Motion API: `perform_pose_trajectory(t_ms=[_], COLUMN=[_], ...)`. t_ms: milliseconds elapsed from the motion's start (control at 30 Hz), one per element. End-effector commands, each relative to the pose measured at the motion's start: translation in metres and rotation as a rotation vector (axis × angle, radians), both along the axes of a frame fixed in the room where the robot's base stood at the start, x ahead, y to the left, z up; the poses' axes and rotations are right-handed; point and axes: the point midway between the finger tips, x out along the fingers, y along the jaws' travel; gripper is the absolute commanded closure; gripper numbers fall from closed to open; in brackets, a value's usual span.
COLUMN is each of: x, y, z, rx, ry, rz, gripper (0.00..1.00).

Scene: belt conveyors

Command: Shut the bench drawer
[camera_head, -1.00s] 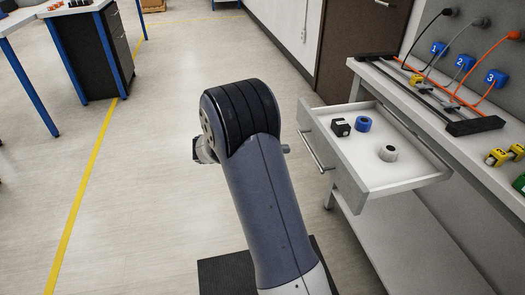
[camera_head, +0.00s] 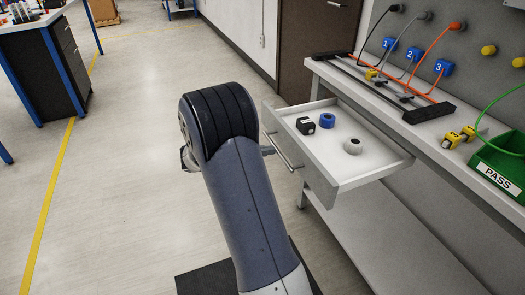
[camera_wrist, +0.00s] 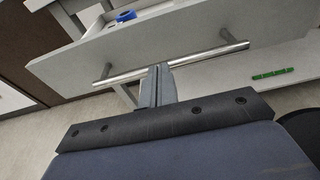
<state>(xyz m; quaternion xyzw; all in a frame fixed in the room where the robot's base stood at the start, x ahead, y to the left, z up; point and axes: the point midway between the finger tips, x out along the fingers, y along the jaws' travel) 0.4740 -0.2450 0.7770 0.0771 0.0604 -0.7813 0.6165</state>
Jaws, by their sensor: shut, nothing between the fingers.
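The bench drawer (camera_head: 372,173) is pulled out from under the workbench in the head view. It holds a black box (camera_head: 305,125), a blue ring (camera_head: 327,121) and a grey-white ring (camera_head: 353,146). Its bar handle (camera_head: 283,152) runs along the drawer front. In the wrist view the handle (camera_wrist: 207,54) crosses in front of the pale drawer front (camera_wrist: 165,38). My gripper (camera_wrist: 159,72) is shut and empty, with its tips at or very near the handle; I cannot tell if they touch. In the head view my arm hides most of the gripper.
The workbench (camera_head: 333,72) carries a black-ended rack with cables, yellow parts (camera_head: 458,137) and a green PASS bin (camera_head: 497,168). A dark door (camera_head: 318,45) stands behind. Open floor (camera_head: 120,190) lies to the left, with a blue-legged bench beyond.

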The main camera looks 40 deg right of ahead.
Motion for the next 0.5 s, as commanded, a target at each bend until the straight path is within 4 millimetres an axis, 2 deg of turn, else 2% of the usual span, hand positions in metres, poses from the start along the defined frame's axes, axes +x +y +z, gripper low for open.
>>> perform_pose_trajectory(t_ms=[267,500], x=[-0.014,-0.030], y=[-0.051,-0.116], z=[0.003,0.001], rx=[0.000,-0.001], ry=[0.004,0.002], rz=[-0.007,-0.009], gripper=[1.00,1.00])
